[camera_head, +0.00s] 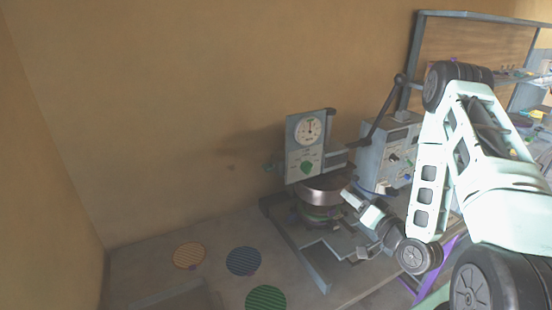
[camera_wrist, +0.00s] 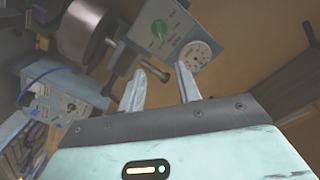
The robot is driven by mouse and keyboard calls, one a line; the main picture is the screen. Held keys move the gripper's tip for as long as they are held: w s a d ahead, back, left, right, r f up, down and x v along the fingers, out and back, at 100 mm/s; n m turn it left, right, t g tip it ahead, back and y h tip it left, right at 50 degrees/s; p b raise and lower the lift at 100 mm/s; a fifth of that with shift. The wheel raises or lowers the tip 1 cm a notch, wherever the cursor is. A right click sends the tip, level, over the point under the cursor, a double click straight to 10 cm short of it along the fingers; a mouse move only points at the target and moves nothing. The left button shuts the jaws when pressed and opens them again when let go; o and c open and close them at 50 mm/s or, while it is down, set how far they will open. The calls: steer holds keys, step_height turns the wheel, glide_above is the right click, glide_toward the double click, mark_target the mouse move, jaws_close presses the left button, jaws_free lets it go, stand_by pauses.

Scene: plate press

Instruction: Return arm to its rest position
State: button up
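My arm reaches in from the right in the head view, and my gripper (camera_head: 350,197) is at the front of the plate press. In the wrist view my gripper (camera_wrist: 163,75) shows two fingers apart with nothing between them. The press (camera_head: 308,150) has an upright panel with a round dial and a green knob above a metal cylinder (camera_head: 322,189). In the wrist view the dial panel (camera_wrist: 180,38) is just beyond the fingertips and the cylinder (camera_wrist: 92,25) is at the upper left. I cannot tell whether the fingers touch the press.
An orange disc (camera_head: 189,256), a blue disc (camera_head: 243,261) and a green disc (camera_head: 266,299) lie on the table at front left. Shelving (camera_head: 470,15) stands at the back right.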

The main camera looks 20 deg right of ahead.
steer(key=w+a+f+n+g+y+b, duration=0.15)
steer(key=a+f+n+g+b, duration=0.35)
steer(key=a, duration=0.5)
steer(key=w+a+f+n+g+y+b, duration=0.15)
steer(key=a+f+n+g+b, duration=0.35)
steer(key=a, duration=0.6)
steer(key=s+a+r+n+g+h+b, duration=0.1)
steer(key=s+a+g+b, duration=0.3)
steer(key=s, duration=0.8)
steer(key=s+a+r+n+g+h+b, duration=0.1)
steer(key=s+a+n+g+b, duration=0.3)
steer(key=s, duration=0.8)
steer(key=shift+s+a+r+h+b, duration=0.2)
steer(key=shift+a+r+h+b, duration=0.15)
steer(key=shift+a+h+b, duration=0.35)
